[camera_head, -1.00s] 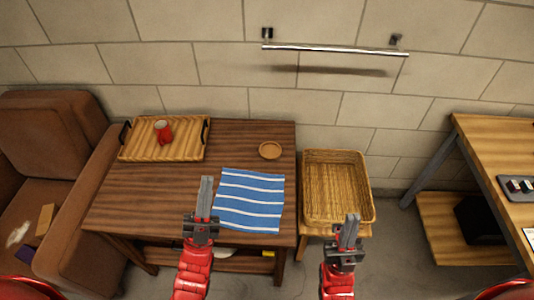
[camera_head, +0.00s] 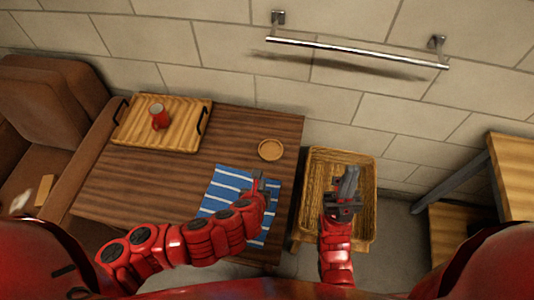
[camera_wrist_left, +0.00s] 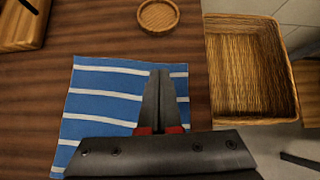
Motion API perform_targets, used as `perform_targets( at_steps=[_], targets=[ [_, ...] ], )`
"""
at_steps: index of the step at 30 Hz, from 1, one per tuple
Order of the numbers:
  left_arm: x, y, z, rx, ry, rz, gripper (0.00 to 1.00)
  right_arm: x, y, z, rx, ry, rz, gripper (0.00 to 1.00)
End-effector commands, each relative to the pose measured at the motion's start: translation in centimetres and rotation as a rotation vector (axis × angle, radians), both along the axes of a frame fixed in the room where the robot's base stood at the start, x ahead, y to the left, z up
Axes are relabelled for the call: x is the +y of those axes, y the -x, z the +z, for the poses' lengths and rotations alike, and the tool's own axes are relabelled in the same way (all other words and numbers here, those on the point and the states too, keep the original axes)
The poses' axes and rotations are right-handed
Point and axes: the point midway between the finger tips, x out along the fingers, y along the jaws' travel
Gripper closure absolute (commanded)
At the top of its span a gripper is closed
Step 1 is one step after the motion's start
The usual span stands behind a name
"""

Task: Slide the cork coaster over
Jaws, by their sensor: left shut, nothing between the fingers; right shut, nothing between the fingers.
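The round cork coaster (camera_head: 270,149) lies on the brown wooden table (camera_head: 236,133), near its right edge. It also shows in the left wrist view (camera_wrist_left: 158,15), at the top, beyond my fingertips. My left gripper (camera_head: 261,176) is shut and empty, over the striped cloth and a short way on the near side of the coaster, apart from it. Its shut fingers also show in the left wrist view (camera_wrist_left: 161,74). My right gripper (camera_head: 350,172) is shut and empty, in front of the wicker basket in the head view.
A blue and white striped cloth (camera_head: 228,183) lies on the table near the coaster. A wooden tray (camera_head: 183,134) with a red mug (camera_head: 159,116) stands at the back left. A wicker basket (camera_head: 367,215) stands to the right of the table. A metal bar (camera_head: 355,52) is on the wall.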

Motion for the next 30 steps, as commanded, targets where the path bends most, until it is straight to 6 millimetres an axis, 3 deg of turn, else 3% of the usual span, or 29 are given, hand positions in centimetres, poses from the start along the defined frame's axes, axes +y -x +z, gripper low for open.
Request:
perform_targets(
  at_steps=[5, 11, 14, 24, 30],
  targets=[
    [0.5, 0.0, -0.8, 0.0, -0.067, -0.017, 1.0, 0.0, 0.0, -0.9, 0.001, 0.0, 0.0, 1.0],
    [0.3, -1.5, -2.9, -0.002, -0.061, -0.014, 1.0, 0.0, 0.0, -4.3, 0.001, 0.0, 0.0, 1.0],
    [0.0, -2.9, -4.2, 0.002, -0.06, -0.017, 1.0, 0.0, 0.0, -5.0, 0.0, 0.0, 0.0, 1.0],
    [-0.6, -6.8, -7.6, 0.003, -0.06, -0.017, 1.0, 0.0, 0.0, -5.4, 0.0, 0.0, 0.0, 1.0],
    [-0.9, -9.5, -7.2, 0.0, -0.06, -0.016, 1.0, 0.0, 0.0, -4.9, 0.0, 0.0, 0.0, 1.0]
  ],
)
